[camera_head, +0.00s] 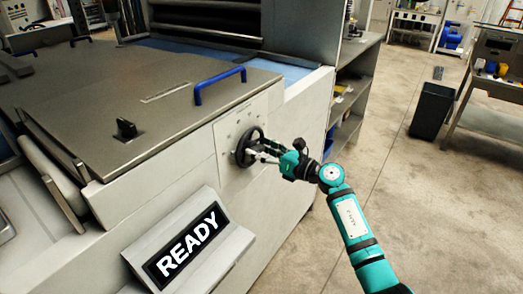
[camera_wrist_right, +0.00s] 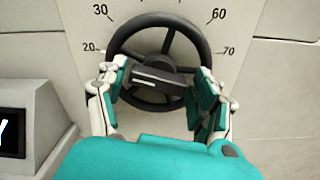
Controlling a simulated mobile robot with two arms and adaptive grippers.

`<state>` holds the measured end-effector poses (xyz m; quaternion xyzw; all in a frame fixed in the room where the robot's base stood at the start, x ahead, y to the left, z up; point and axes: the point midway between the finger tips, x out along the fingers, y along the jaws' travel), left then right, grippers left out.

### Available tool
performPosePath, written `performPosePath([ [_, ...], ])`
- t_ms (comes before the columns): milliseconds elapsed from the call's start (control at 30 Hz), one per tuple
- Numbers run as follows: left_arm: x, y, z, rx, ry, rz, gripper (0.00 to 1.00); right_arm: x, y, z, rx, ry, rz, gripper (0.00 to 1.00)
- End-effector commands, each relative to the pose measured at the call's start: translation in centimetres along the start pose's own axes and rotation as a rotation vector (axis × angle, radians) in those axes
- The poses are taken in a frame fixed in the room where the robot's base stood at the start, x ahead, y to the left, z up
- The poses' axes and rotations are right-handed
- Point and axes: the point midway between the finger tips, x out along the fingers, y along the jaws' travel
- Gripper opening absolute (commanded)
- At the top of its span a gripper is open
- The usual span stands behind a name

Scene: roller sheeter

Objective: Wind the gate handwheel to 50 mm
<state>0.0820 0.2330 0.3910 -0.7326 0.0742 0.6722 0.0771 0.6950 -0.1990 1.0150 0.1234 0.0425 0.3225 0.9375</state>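The black gate handwheel (camera_wrist_right: 158,20) is on the machine's pale side panel, with several spokes and a grey-topped bar (camera_wrist_right: 158,78) across its hub. In the head view the handwheel (camera_head: 240,147) is left of my right gripper (camera_head: 262,150). In the right wrist view my right gripper (camera_wrist_right: 160,82) has its fingers apart, one on each side of the hub bar, inside the rim's outline. I cannot tell whether the pads touch the bar. Dial marks 20, 30, 60 and 70 show around the wheel; the 50 mark is not readable. My left gripper is not in view.
A sloped display (camera_head: 186,247) reading READY is below and left of the wheel. A blue handle (camera_head: 219,84) is on the metal cover (camera_head: 120,80) above it. A shelf unit (camera_head: 352,85) and black bin (camera_head: 431,111) stand to the right. The floor between is clear.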

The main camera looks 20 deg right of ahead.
Motion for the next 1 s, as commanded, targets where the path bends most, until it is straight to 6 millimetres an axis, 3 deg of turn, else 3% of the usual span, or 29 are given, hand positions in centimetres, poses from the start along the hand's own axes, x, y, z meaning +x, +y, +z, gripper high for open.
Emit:
performPosePath([
  [33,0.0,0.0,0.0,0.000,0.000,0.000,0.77,0.0,0.0,0.0,0.000,0.000,0.000,0.59],
  [300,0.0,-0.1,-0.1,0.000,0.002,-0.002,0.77,0.0,0.0,0.0,0.000,0.000,0.000,0.26],
  [667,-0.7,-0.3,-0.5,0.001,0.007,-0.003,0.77,-0.1,-0.1,0.1,0.069,0.003,-0.001,0.26],
  [1000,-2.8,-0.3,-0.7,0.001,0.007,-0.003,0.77,-0.1,-0.2,0.2,0.328,0.004,-0.003,0.26],
])
